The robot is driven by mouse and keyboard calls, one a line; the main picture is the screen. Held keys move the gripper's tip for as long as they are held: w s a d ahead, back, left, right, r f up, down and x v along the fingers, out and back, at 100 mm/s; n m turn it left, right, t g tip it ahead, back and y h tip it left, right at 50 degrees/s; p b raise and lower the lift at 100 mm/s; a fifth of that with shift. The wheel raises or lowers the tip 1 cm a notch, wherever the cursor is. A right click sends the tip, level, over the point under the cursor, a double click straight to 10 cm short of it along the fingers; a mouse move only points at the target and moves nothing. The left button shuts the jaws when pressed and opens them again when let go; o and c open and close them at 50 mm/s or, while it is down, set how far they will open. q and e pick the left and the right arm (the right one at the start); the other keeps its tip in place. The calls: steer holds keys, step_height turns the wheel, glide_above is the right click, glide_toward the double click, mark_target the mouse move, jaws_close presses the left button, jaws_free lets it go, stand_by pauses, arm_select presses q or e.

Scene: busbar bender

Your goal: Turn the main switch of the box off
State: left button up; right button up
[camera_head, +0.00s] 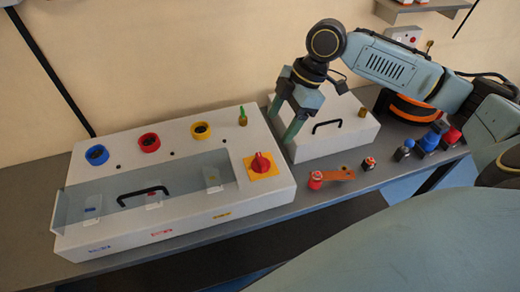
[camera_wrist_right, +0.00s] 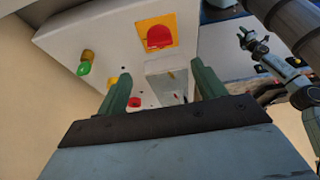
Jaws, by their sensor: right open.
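The main switch (camera_head: 261,164) is a red rotary knob on a yellow plate at the right end of the large white box (camera_head: 200,214). In the right wrist view the switch (camera_wrist_right: 159,37) shows beyond the fingers, near the top. My right gripper (camera_head: 283,119) is open and empty, with its green fingers pointing down, behind and right of the switch and apart from it. Its two fingers also show in the right wrist view (camera_wrist_right: 163,90). A teal and dark arm end at the right of that view may be my left gripper (camera_wrist_right: 253,43); its jaws are too small to read.
Blue (camera_head: 97,154), red (camera_head: 149,142) and yellow (camera_head: 201,130) rings and a green knob (camera_head: 242,117) line the box's back. A clear cover with a black handle (camera_head: 145,193) lies in front. A smaller white box (camera_head: 345,125) and several loose parts stand right.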

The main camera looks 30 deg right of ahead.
mark_target(261, 159)
steer(key=x, duration=1.2)
steer(key=shift+r, duration=0.1)
steer(key=c, duration=1)
